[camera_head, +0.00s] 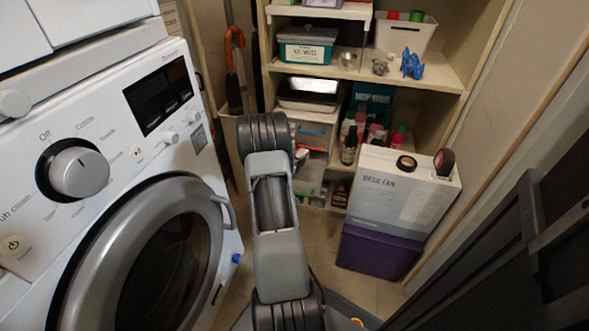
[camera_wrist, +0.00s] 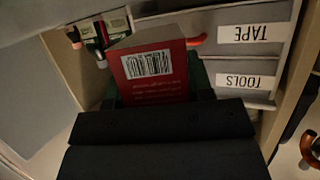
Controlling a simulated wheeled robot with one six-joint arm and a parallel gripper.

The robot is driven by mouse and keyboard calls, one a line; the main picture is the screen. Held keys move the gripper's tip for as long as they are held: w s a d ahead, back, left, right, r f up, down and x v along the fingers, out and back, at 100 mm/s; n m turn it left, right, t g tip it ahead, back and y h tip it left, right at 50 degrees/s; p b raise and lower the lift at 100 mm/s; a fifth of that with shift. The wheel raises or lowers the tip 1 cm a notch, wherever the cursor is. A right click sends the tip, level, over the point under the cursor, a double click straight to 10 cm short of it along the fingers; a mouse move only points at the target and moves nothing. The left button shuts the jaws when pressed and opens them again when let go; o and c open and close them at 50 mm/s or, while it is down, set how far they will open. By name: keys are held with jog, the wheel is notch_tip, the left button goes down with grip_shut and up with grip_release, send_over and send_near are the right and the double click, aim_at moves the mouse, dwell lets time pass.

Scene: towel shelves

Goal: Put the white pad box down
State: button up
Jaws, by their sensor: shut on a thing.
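In the wrist view a box (camera_wrist: 150,72) shows a red end with a barcode and a strip of paler face beyond it; I take it as the white pad box. My gripper (camera_wrist: 155,92) is shut on it, with dark finger parts at both its sides. The dark gripper body fills the bottom of the wrist view. In the head view my arm hides the gripper and the box. What lies directly under the box cannot be seen.
Drawers labelled TAPE (camera_wrist: 254,33) and TOOLS (camera_wrist: 246,81) appear upside down beside the box. The shelf unit (camera_head: 440,78) holds bins and bottles. A DESK FAN box (camera_head: 385,205) stands on a purple box (camera_head: 375,252) at right. A washing machine (camera_head: 215,263) stands at left.

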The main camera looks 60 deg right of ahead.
jog(key=shift+w+d+f, duration=0.25)
jog(key=shift+w+f, duration=0.1)
jog(key=shift+f, duration=0.2)
notch_tip(320, 180, down, 3)
jog(key=b, duration=0.3)
jog(key=shift+w+d+f, duration=0.1)
jog(key=shift+w+f, duration=0.05)
jog(key=shift+f, duration=0.05)
jog(key=shift+r, duration=0.1)
jog(key=shift+f, duration=0.55)
jog(key=shift+f, duration=0.1)
